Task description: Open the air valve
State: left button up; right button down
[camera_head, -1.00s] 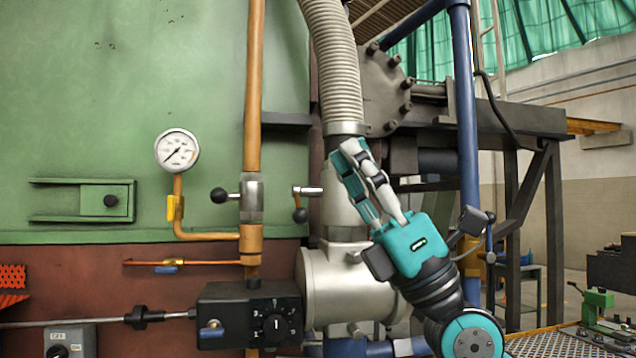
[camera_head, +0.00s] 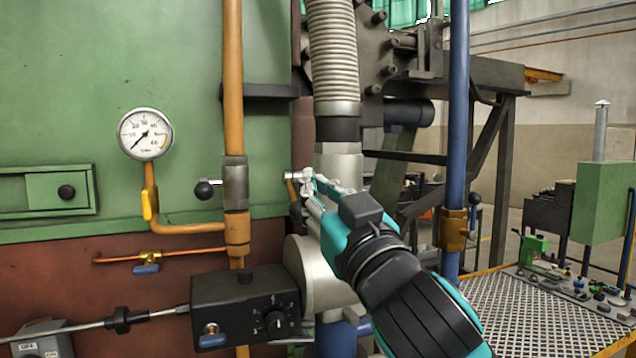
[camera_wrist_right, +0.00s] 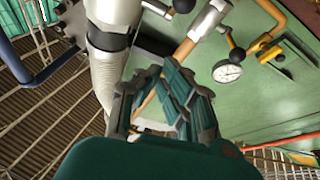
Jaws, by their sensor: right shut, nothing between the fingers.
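My right gripper (camera_head: 314,188) reaches in from the lower right in the head view, its teal fingers together and empty. Its fingertips overlap a short silver lever (camera_head: 297,175) at the grey duct; I cannot tell whether they touch it. Left of it, a silver valve body (camera_head: 235,184) with a black ball handle (camera_head: 205,190) sits on the orange pipe. No label shows which one is the air valve. In the right wrist view the fingers (camera_wrist_right: 172,103) show, with the orange pipe's valve body (camera_wrist_right: 210,20) beyond. The left gripper is out of view.
A pressure gauge (camera_head: 145,134) and a yellow handle (camera_head: 148,205) are at the left. A small blue-handled valve (camera_head: 147,267) and a black control box (camera_head: 245,308) are below. The ribbed hose (camera_head: 332,55) and blue pipe (camera_head: 457,120) rise close to my right arm.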

aim_at(293, 195)
jog(key=p+x, duration=0.3)
jog(key=x, duration=0.5)
notch_tip(293, 195, down, 4)
jog(key=shift+d+p, duration=0.2)
jog(key=shift+p, duration=0.45)
